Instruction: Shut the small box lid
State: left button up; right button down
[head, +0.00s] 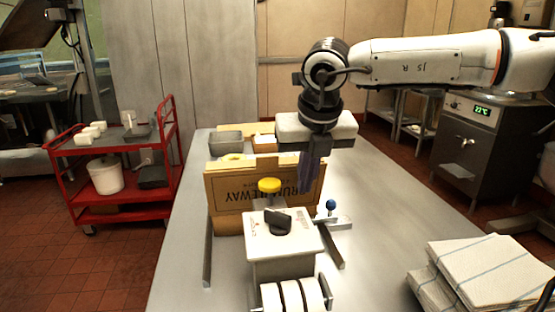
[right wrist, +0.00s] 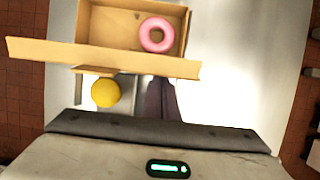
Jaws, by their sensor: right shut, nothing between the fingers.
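The small cardboard box (right wrist: 120,28) shows in the right wrist view, open, with a pink ring like a doughnut (right wrist: 157,34) inside. Its lid (head: 235,192) stands up in the head view, printed side toward me with the lettering upside down, and hides most of the box. In the right wrist view the lid (right wrist: 60,52) is a tan band along the box's near side. My right gripper (head: 312,178) is shut and empty, pointing down at the lid's right part. Its fingers (right wrist: 160,100) appear on the lid's near side; contact is unclear. My left gripper is out of view.
A white device with a black knob (head: 278,222) and a yellow round top (head: 269,185) stand in front of the lid. A blue-tipped lever (head: 331,205) is to the right. Folded cloths (head: 485,270) lie front right. A grey tray (head: 226,140) is behind.

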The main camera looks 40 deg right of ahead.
jog(key=shift+w+d+p, duration=0.1)
jog(key=shift+w+d, duration=0.25)
jog(key=shift+w, duration=0.3)
jog(key=shift+w+d+p, duration=0.15)
jog(key=shift+w+d, duration=0.2)
jog(key=shift+w, duration=0.25)
jog(key=shift+w+d+p, duration=0.1)
jog(key=shift+w+d, duration=0.25)
jog(key=shift+w, duration=0.3)
jog(key=w+d, duration=0.1)
jog(key=w+p, duration=0.1)
jog(key=w, duration=0.1)
jog(key=shift+d, duration=0.35)
jog(key=shift+r, duration=0.15)
jog(key=shift+r+p, duration=1.5)
jog(key=shift+r, duration=1.35)
